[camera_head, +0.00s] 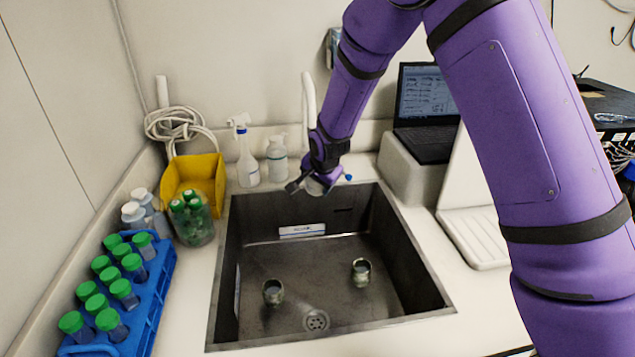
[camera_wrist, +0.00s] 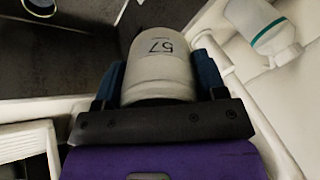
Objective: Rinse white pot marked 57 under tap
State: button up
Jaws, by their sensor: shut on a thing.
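The white pot marked 57 (camera_wrist: 158,72) is between the fingers of my gripper (camera_wrist: 160,64) in the wrist view, with the number facing the camera. In the head view my gripper (camera_head: 320,184) is over the back edge of the sink (camera_head: 232,230), in front of the white tap (camera_head: 309,95). Only a small pale part of the pot (camera_head: 316,188) shows there. My gripper is shut on the pot. The tap's outlet is hidden behind my arm, and I cannot tell whether water runs.
Two small jars (camera_head: 273,291) (camera_head: 361,272) stand in the sink near the drain (camera_head: 316,320). A spray bottle (camera_head: 248,160), a white bottle (camera_head: 277,162) and a yellow bin (camera_head: 205,172) stand behind. A blue tube rack (camera_head: 150,300) is left; a laptop (camera_head: 425,110) is right.

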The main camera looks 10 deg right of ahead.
jog(key=s+d, duration=0.1)
jog(key=s, duration=0.7)
dwell(0.7)
jog(key=shift+d+r, duration=0.1)
dwell(1.1)
jog(key=s+r, duration=0.4)
jog(key=s, duration=0.1)
jog(key=shift+d, duration=0.4)
jog(key=shift+w+f, duration=0.1)
dwell(0.4)
